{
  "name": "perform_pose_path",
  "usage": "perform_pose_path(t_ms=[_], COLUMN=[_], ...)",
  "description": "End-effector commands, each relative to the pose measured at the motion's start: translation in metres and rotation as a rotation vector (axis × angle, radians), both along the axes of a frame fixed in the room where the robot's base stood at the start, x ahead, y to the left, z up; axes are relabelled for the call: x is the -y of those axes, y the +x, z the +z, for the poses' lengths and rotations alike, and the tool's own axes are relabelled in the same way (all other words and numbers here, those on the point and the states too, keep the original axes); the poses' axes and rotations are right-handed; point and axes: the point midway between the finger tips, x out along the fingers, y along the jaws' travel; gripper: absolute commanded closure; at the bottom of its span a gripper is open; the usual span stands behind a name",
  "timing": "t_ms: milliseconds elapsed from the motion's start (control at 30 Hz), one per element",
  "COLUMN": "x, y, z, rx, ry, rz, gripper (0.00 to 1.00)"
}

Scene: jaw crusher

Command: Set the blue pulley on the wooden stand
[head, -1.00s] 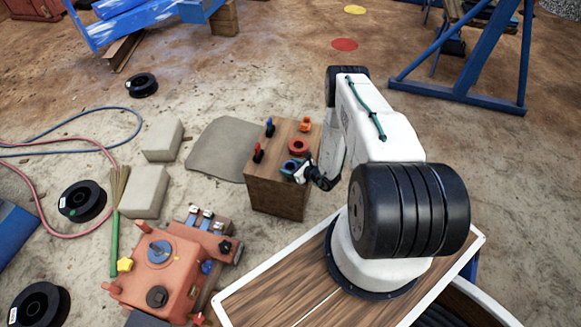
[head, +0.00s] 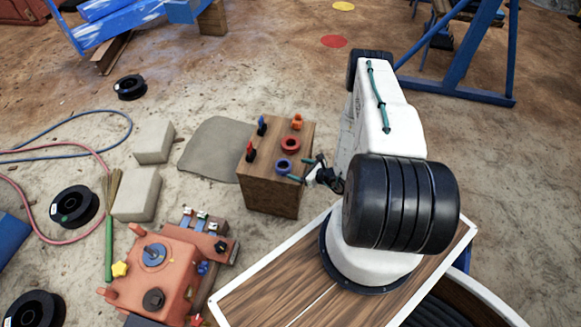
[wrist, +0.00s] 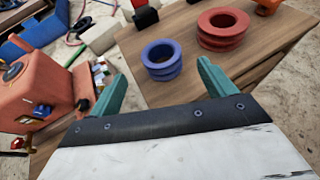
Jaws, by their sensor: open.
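The blue pulley (head: 283,167) stands on the top of the wooden stand (head: 271,196), near its front edge. In the wrist view the blue pulley (wrist: 162,60) sits ahead of and between the two green fingers, apart from both. My gripper (head: 304,179) is open and empty, just right of the stand's front edge. It also shows at the bottom of the wrist view (wrist: 160,82). A red pulley (head: 290,144) is on the stand behind the blue one, and it shows in the wrist view (wrist: 222,29).
Black-and-red (head: 250,152), black-and-blue (head: 262,126) and orange (head: 297,122) pieces stand on the stand's top. An orange-red machine (head: 160,265) is at the lower left. Pale blocks (head: 136,194), black spools (head: 74,206) and hoses lie on the ground at left.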

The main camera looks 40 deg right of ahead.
Motion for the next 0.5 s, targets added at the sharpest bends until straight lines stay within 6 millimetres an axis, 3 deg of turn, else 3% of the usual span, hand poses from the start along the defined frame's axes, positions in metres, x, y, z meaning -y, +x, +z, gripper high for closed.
perform_pose_path(t_ms=[133, 267, 367, 500], x=[0.005, 0.007, 0.005, -0.009], y=[-0.016, -0.014, 0.006, 0.046], z=[0.007, 0.020, 0.052, 0.132], rx=[0.000, 0.013, 0.050, 0.130], ry=[0.001, -0.008, -0.030, -0.084], rz=[-0.001, 0.023, 0.101, 0.296], gripper=[0.17, 0.17, 0.17, 0.17])
